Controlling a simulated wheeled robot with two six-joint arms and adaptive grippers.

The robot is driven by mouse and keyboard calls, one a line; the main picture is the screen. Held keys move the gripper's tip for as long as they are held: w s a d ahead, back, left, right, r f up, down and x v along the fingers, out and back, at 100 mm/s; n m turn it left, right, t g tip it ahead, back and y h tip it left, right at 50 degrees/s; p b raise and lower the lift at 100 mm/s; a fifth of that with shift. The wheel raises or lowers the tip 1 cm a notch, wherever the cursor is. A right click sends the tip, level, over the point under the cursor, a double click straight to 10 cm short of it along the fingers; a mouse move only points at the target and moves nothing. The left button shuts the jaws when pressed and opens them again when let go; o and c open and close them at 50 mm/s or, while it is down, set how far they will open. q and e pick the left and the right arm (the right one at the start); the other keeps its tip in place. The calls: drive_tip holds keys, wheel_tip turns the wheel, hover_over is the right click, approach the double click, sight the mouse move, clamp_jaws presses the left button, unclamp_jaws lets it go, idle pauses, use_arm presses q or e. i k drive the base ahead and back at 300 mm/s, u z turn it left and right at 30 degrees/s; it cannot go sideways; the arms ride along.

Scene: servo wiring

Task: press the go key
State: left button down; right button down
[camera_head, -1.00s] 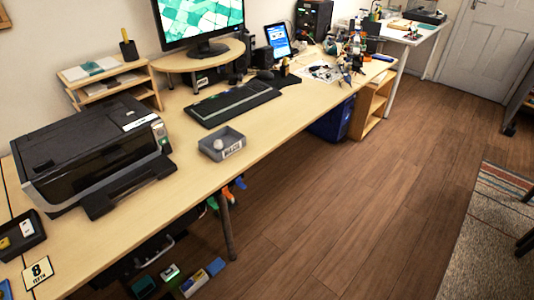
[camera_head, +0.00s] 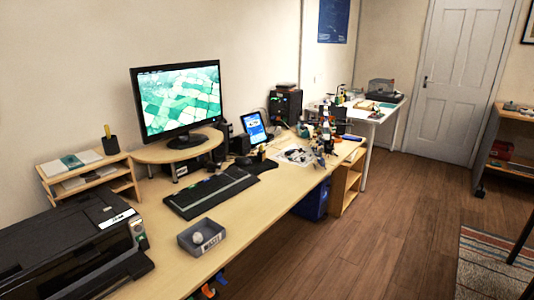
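A black keyboard (camera_head: 211,191) lies on the long wooden desk (camera_head: 165,232), in front of the monitor; its single keys are too small to read, and I cannot make out a go key. A black printer (camera_head: 70,250) with a small button panel (camera_head: 137,229) on its right end stands at the lower left, partly cut off by the frame. A lit tablet (camera_head: 254,129) stands farther back. Neither of my grippers shows in the view.
A monitor (camera_head: 178,98) stands on a raised wooden stand (camera_head: 176,151). A grey bin (camera_head: 201,238) sits at the desk's front edge. Small parts and a robot-like device (camera_head: 325,132) clutter the desk's far end. Open wooden floor (camera_head: 375,235) lies to the right, before a closed door (camera_head: 461,80).

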sight(142, 236)
drive_tip(key=u, duration=1.55)
